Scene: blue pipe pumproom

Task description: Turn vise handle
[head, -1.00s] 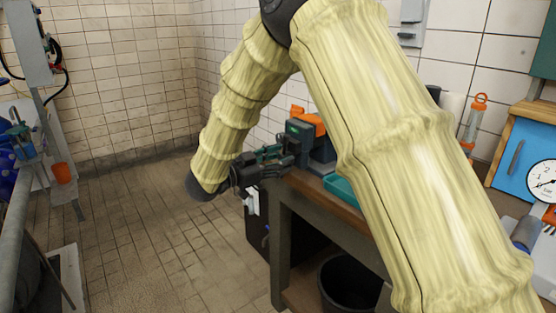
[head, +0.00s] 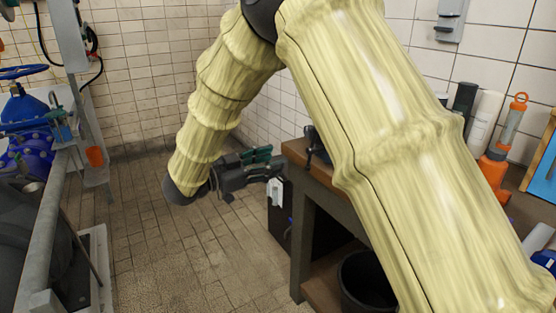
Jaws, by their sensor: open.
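My gripper (head: 272,163) points right in the head view, left of the workbench corner, with dark fingers and teal parts. It is open, and nothing shows between its fingers. A dark upright piece (head: 316,147) stands on the bench's left end, right of my gripper with a gap between them. It looks like part of the vise. The rest of the vise is hidden behind my arm, and I cannot make out its handle.
The workbench (head: 302,215) has a wooden top and dark legs, with a black bucket (head: 362,283) beneath. An orange tool (head: 494,172) stands further right. Blue valve pipework (head: 28,118) and a grey rail (head: 48,225) are at left. The tiled floor (head: 165,260) between is clear.

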